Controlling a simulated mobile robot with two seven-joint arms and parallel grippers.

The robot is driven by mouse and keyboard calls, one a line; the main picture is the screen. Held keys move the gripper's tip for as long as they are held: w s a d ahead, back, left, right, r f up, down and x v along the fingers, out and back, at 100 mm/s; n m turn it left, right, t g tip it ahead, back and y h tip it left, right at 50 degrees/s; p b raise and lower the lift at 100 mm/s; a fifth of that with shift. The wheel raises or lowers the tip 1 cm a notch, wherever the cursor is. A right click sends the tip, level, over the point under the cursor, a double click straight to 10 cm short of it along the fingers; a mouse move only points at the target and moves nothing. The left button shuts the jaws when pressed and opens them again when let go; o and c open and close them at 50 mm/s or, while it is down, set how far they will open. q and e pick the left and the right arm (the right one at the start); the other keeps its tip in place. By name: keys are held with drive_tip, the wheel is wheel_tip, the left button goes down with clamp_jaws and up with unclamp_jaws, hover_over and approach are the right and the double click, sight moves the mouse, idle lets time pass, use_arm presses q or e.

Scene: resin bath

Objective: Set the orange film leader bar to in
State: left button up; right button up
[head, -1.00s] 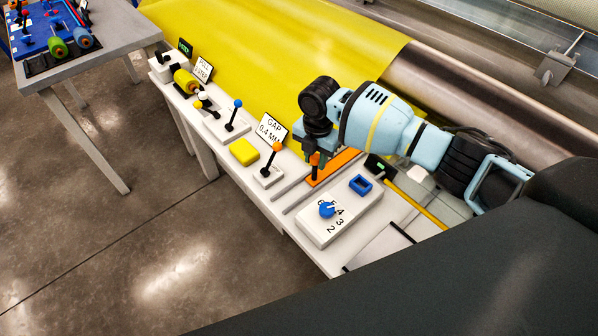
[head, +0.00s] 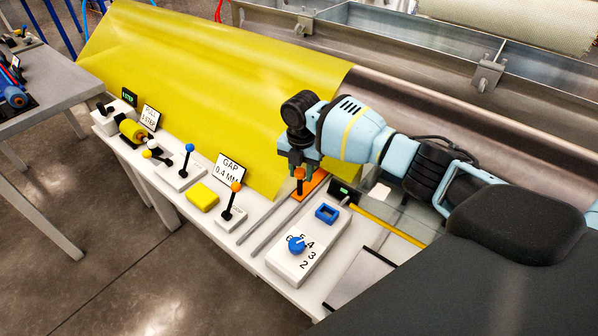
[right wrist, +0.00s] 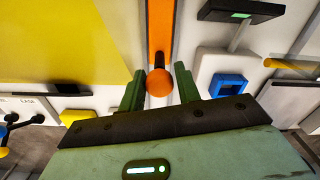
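The orange film leader bar (head: 312,185) lies on the white bench at the edge of the yellow film, with an orange-knobbed handle (head: 299,174) standing on it. In the right wrist view the bar (right wrist: 160,25) runs away from me as a long orange strip, and its round knob (right wrist: 159,82) is in front. My right gripper (head: 297,166) is over the handle. Its green fingers (right wrist: 160,90) are apart, one on each side of the knob, with narrow gaps seeming to show. My left gripper is out of view.
A white dial box (head: 292,262) with a blue knob and a blue square frame (head: 326,213) stand near the bar. An orange-topped lever (head: 233,203), a yellow block (head: 203,196) and a GAP sign (head: 230,170) stand to the left. Metal rails lie beside the bar.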

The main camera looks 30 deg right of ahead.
drive_tip(key=o, duration=0.3)
drive_tip(key=shift+d, duration=0.1)
drive_tip(key=shift+r, duration=3.9)
